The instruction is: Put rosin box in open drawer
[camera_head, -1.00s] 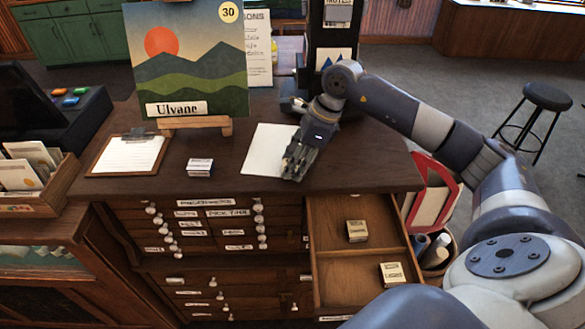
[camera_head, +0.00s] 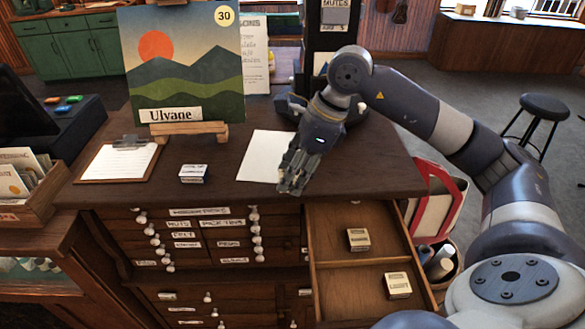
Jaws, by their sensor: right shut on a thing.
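My right gripper (camera_head: 291,187) reaches over the cabinet top, near its front edge and beside the white paper. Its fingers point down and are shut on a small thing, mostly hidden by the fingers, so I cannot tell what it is. The open drawer (camera_head: 329,212) is pulled out below and to the right, with a divider across it. A small pale box (camera_head: 358,239) lies in its rear compartment and another (camera_head: 398,285) in its front one. A third small box (camera_head: 194,173) sits on the cabinet top. Their labels are too small to read. My left gripper is not in view.
A clipboard (camera_head: 118,162), white paper (camera_head: 262,156) and a landscape picture (camera_head: 183,65) on a wooden stand occupy the cabinet top (camera_head: 235,196). A dark stand rises behind my gripper. A red-edged holder (camera_head: 447,205) is right of the drawer. Both drawer compartments have bare floor.

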